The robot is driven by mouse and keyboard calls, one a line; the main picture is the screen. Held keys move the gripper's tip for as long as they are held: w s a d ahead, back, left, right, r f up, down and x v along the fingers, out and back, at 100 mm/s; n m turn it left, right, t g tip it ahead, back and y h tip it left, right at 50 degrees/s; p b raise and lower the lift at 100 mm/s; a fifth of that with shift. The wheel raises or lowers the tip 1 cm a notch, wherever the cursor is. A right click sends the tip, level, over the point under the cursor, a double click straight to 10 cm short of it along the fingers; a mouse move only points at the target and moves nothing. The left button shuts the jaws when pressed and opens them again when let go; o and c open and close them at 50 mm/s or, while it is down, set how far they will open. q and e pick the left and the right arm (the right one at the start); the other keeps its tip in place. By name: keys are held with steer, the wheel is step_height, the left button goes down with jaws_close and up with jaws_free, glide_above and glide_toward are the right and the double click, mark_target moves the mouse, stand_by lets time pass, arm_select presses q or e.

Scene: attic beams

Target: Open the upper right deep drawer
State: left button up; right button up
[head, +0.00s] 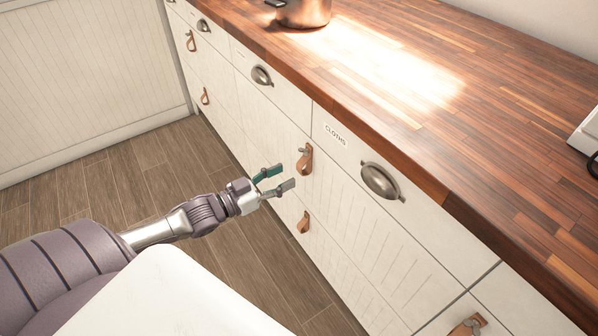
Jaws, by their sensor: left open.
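A white cabinet front carries rows of drawers under a wooden worktop. Brown leather pulls mark the deep fronts: an upper pull (305,160) and a lower pull (304,222) show near the middle, and another pull (467,325) is cut by the bottom edge. A deep grooved front (365,225) lies below the shallow drawer labelled "CLOTHS" (347,150). All fronts in view look closed. My left gripper (287,177) is open and empty, its fingers pointing at the upper middle pull, just short of it in the picture. My right gripper is out of view.
Metal cup handles (380,181) sit on the shallow top drawers. The worktop (420,90) overhangs the fronts and holds a copper pot (305,12). A white object (588,135) stands at the right edge. The wooden floor (130,180) beside the cabinet is clear.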

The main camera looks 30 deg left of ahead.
mark_target(298, 170)
arm_select(q)
steer(key=b+x, duration=0.1)
steer(key=x, duration=0.4)
steer(key=shift+w+d, duration=0.1)
steer(key=shift+w, duration=0.3)
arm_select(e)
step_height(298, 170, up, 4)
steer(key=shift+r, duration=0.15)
arm_select(q)
jaws_close()
